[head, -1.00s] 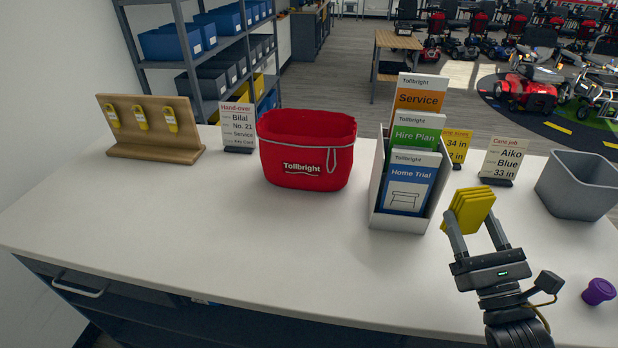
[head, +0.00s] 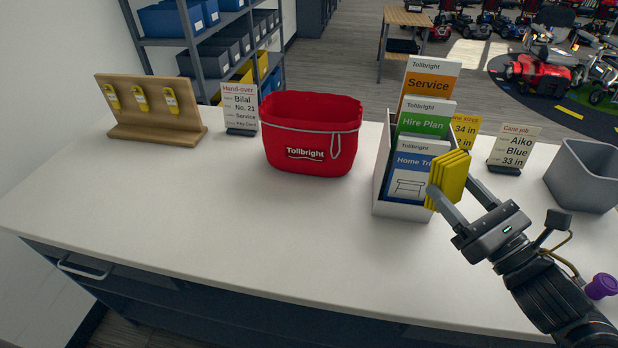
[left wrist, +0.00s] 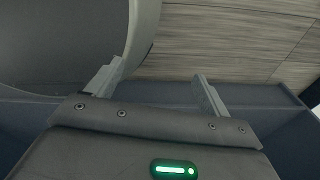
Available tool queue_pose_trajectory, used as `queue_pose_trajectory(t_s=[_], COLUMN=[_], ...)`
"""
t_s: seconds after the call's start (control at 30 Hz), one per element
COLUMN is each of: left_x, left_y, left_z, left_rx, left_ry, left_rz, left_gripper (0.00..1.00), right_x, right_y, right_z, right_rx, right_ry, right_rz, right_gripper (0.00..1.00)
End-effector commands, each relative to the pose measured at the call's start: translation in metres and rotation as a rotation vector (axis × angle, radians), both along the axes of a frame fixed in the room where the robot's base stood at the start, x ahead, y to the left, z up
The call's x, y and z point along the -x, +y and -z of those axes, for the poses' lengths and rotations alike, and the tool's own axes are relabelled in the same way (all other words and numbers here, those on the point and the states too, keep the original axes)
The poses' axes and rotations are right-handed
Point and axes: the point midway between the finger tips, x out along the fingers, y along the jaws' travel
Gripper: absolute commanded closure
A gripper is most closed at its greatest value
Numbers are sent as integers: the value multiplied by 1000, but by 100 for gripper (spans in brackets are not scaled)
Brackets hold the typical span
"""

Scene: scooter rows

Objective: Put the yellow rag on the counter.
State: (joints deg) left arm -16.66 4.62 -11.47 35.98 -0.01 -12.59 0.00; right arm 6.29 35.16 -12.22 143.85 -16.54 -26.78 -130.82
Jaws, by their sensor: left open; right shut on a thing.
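The folded yellow rag (head: 449,178) is held between the fingers of my right gripper (head: 452,194), in front of the right side of the brochure holder in the head view. It looks to be above the counter, though the height is hard to judge. The white counter (head: 250,220) spans the head view. My left gripper (left wrist: 160,85) shows only in the left wrist view, open and empty, with floor and dark panels behind it.
A red Tollbright bag (head: 310,140) stands mid-counter, and the brochure holder (head: 403,208) right of it. A key board (head: 155,133) stands at left, a grey bin (head: 585,178) and purple knob-like object (head: 601,287) at right. The front left counter is clear.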

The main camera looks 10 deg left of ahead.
Motion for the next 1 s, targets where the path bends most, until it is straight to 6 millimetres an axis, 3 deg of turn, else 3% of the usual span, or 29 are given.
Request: queue_pose_trajectory(t_s=[0.43,1.0], left_x=[14,13], left_y=[1,0], left_z=[-3,-6], left_rx=[-1,-1], left_ry=[20,19], left_rz=[0,0], left_gripper=[20,20], right_x=[7,14], right_y=[10,17], right_z=[-2,1], right_rx=[58,127], right_ry=[65,131], right_rz=[-120,-236], right_gripper=[60,60])
